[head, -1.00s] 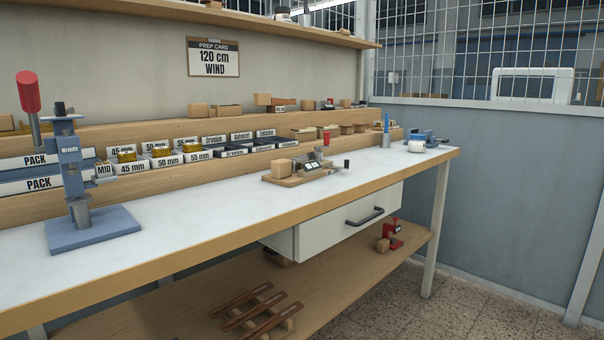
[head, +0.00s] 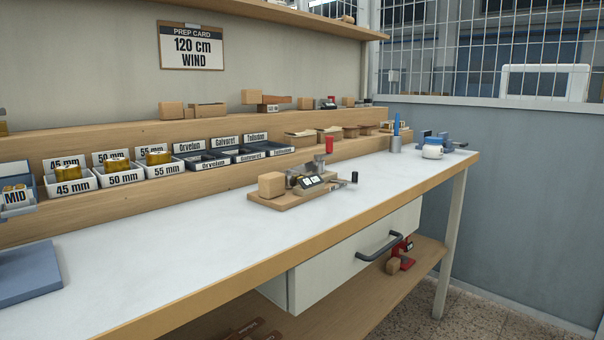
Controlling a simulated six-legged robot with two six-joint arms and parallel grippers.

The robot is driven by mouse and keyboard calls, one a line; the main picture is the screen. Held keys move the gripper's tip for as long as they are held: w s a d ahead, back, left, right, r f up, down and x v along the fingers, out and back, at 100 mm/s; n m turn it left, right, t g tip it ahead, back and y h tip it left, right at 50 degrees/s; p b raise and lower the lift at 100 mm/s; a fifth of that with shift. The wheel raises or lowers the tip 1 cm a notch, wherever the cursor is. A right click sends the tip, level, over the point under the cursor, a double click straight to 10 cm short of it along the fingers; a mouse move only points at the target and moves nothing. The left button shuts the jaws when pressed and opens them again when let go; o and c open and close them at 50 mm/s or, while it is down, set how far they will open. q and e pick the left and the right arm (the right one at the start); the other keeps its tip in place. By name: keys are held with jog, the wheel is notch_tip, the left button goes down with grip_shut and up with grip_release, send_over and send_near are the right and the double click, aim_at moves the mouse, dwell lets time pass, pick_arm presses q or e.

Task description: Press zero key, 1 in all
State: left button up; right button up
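A small device on a wooden board (head: 285,200) stands on the white bench top. A zero key cannot be made out at this size. Neither of my grippers is in view.
The bench top (head: 150,240) is clear in front of the device. Labelled bins (head: 122,178) line its back. A drawer handle (head: 380,247) sticks out below.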

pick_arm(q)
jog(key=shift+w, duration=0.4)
